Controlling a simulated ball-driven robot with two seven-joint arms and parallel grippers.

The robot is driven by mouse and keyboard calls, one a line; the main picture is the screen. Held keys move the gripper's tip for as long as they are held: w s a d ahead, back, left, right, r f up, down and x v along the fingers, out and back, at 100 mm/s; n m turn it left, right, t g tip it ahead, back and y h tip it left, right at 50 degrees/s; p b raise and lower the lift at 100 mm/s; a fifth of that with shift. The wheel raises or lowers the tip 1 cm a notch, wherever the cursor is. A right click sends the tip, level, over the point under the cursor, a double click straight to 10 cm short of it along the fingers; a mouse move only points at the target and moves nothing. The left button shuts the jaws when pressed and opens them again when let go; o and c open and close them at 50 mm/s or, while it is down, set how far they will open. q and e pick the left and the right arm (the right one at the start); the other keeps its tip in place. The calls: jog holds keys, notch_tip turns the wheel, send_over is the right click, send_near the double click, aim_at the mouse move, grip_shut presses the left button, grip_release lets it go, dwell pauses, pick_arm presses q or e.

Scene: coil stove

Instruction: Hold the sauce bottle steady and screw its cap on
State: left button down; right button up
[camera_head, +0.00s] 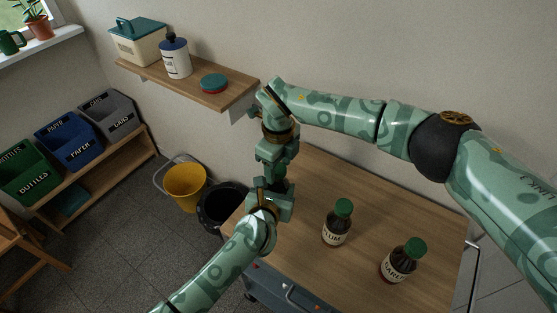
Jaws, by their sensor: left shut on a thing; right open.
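My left gripper (283,203) comes up from the lower left over the left edge of the wooden tabletop. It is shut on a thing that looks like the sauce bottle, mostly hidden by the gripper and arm. My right gripper (277,172) points down from above, just over the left gripper; it is open, and its fingertips are hard to make out. The cap of the held bottle cannot be seen clearly. A brown bottle with a green cap (336,228) and another like it (401,263), both labelled, stand on the table to the right, apart from both grippers.
The tabletop (390,215) is clear around the two standing bottles. A yellow bucket (186,183) and a black bin (219,207) stand on the floor left of it. A wall shelf (222,97) holds a box, a white canister and a round tin. Several labelled bins stand at left.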

jog(key=c, duration=1)
jog(key=m, duration=0.5)
jog(key=o, duration=1.1)
jog(key=shift+o, duration=0.2)
notch_tip(320, 180, up, 12)
